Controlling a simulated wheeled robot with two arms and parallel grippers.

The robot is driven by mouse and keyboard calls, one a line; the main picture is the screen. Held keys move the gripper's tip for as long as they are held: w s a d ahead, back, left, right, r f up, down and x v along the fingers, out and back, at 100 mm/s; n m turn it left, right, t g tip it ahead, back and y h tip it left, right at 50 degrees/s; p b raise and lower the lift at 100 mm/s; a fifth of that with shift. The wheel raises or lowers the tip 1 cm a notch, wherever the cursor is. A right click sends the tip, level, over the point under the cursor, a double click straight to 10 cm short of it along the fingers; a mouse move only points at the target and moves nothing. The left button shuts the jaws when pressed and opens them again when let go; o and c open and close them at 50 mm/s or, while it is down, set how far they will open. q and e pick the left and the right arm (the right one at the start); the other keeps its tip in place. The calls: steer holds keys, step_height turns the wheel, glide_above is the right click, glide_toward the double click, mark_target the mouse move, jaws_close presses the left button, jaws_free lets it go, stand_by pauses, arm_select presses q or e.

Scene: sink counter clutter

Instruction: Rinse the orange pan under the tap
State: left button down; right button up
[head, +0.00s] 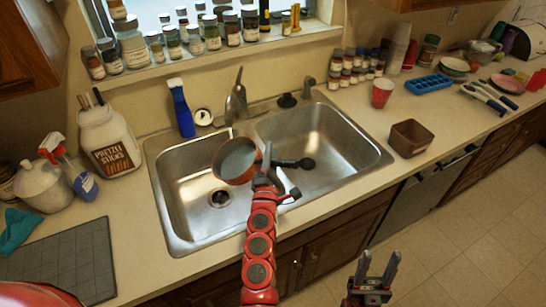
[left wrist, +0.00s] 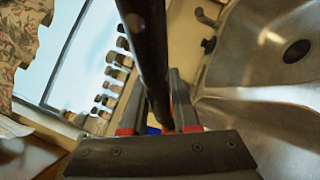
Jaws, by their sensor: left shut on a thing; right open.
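The orange pan (head: 222,166) has a grey inside and a dark handle (head: 291,163). It is held over the sink (head: 178,215), near the divider and mostly over the left basin. My left gripper (head: 268,170) is shut on the handle, which sticks out to the right. In the left wrist view the dark handle (left wrist: 148,45) runs between the fingers (left wrist: 156,118). The tap (head: 237,100) stands behind the pan; I see no water stream. My right gripper (head: 377,273) is open and empty, low in front of the cabinets.
A pretzel jar (head: 108,140) and a red-topped spray bottle (head: 72,170) stand at left. A brown container (head: 408,138), red cup (head: 381,92) and blue tray (head: 428,84) are at right. Spice jars line the sill.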

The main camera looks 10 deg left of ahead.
arm_select(q)
steer(key=shift+s+a+r+n+t+y+b, duration=0.15)
steer(key=shift+s+a+r+n+t+y, duration=0.1)
steer(key=shift+a+r+n, duration=0.4)
steer(key=shift+s+a+r+n+t+y+b, duration=0.2)
steer(key=shift+a+r+n, duration=0.1)
steer(key=shift+r+n, duration=0.55)
steer(key=shift+s+a+r+n+t+y+b, duration=0.2)
steer(key=shift+a+r+n, duration=0.3)
steer(key=shift+r, duration=0.4)
steer(key=s+a+r+n+y+b, duration=0.1)
steer(key=s+a+n+y+b, duration=0.1)
steer(key=a+n, duration=0.3)
steer(key=s+a+r+n+y+b, duration=0.2)
steer(key=s+a+n+y+b, duration=0.1)
steer(key=a+n, duration=0.3)
steer(key=shift+s+r+n+y, duration=0.2)
steer(key=shift+r+n+y, duration=0.1)
steer(key=shift+n+y, duration=0.45)
steer(key=shift+t, duration=0.25)
